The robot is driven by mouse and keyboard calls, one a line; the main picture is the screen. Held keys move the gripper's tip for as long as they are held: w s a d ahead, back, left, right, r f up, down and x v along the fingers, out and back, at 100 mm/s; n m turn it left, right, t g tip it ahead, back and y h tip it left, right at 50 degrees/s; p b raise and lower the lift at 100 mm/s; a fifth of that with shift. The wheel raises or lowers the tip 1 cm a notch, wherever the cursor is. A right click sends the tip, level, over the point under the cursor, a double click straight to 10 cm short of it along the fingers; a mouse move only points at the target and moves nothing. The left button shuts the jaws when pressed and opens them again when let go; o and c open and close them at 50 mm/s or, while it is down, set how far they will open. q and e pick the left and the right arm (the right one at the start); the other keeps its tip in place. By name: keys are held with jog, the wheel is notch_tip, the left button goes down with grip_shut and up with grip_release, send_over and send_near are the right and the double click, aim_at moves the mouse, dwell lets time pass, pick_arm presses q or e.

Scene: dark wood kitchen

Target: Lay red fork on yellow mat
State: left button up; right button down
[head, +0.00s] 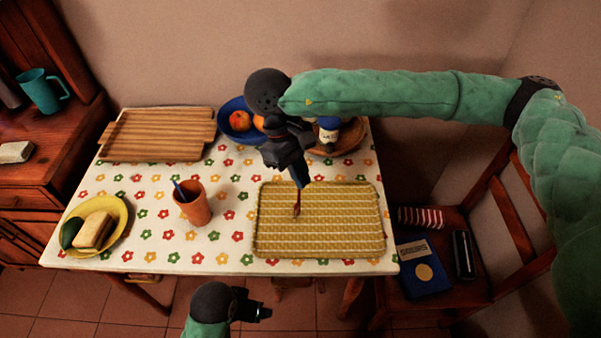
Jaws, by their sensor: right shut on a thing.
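The yellow mat (345,222) is a woven rectangle lying on the right part of the table. My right gripper (300,181) points down over the mat's upper left part and is shut on the red fork (297,203). The fork hangs roughly upright, with its lower end close above or at the mat; I cannot tell if it touches. The gripper hides the fork's upper part. My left gripper (262,312) is low in the view, in front of the table's near edge and away from the mat; its fingers are too small to judge.
On the flowered table (150,230) stand an orange cup (193,205) with a blue utensil, a yellow plate (117,212) with food, a striped wooden tray (160,135) and a blue fruit bowl (232,122). A white-and-blue jar (328,130) stands behind the mat. A chair (465,240) holds several items.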

jog(key=shift+f, duration=0.1)
jog(key=c, duration=1.6)
grip_release()
pick_arm(q)
jog(key=shift+w+d+f, duration=0.1)
jog(key=shift+d+f, duration=0.1)
jog(key=shift+f, duration=0.1)
pick_arm(e)
jog(key=shift+o, duration=0.2)
pick_arm(q)
jog(key=shift+r, duration=0.1)
pick_arm(e)
jog(key=shift+r, duration=0.25)
jog(key=shift+w+a+r, duration=0.1)
pick_arm(q)
jog(key=w+d+f+t+h+b, duration=0.1)
jog(key=d+f+b, duration=0.2)
jog(key=d+f, duration=0.1)
jog(key=shift+w+f, duration=0.15)
jog(key=shift+f, duration=0.1)
pick_arm(e)
jog(key=v, duration=1.1)
jog(key=shift+r, duration=0.3)
